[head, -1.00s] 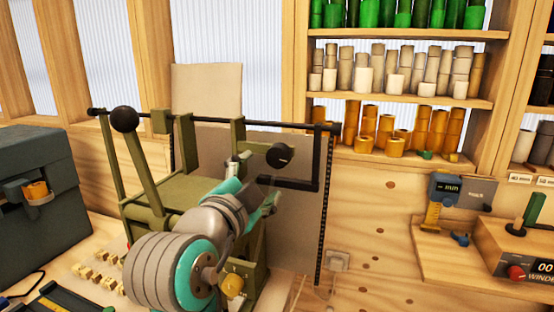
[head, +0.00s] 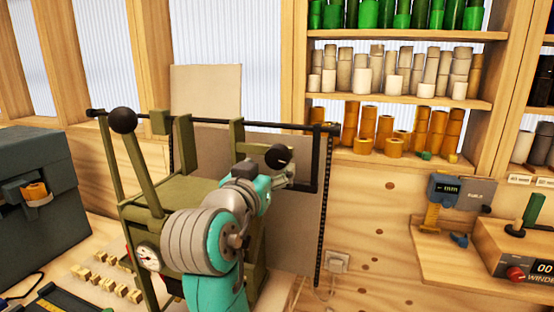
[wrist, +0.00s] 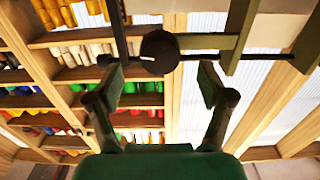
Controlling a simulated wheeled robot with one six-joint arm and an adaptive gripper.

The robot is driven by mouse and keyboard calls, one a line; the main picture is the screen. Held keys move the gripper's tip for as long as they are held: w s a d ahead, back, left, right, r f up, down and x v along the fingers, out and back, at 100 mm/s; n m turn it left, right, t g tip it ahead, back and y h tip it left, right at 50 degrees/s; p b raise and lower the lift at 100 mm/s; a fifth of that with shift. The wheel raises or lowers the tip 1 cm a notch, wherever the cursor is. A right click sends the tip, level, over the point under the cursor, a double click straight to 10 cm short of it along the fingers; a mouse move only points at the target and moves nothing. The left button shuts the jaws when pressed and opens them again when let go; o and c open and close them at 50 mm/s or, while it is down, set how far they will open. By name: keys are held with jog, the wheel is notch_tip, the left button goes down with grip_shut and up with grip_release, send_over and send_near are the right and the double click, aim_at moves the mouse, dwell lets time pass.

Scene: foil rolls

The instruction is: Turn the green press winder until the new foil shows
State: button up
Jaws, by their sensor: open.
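The green press (head: 188,190) stands on the bench at left of centre in the head view. A black bar runs across its top, and its winder crank ends in a black knob (head: 279,157) at the right. My gripper (head: 300,178) is close to this knob, partly hidden behind my own arm in the head view. In the wrist view my gripper (wrist: 160,85) is open and empty, its fingers pointing at the black knob (wrist: 159,52), which appears beyond and between the fingertips. I cannot tell whether they touch. The foil on the press is not clearly visible.
A lever with a black ball (head: 123,120) rises at the press's left. Shelves of green, white and orange rolls (head: 425,125) fill the back right. A winder box (head: 520,245) sits on the right ledge, a grey case (head: 35,180) at left. Small type blocks (head: 105,275) lie in front.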

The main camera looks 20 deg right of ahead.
aim_at(275, 161)
jog(key=shift+x, duration=2.95)
jog(key=c, duration=1.2)
jog(key=shift+o, duration=0.2)
jog(key=shift+m, duration=0.3)
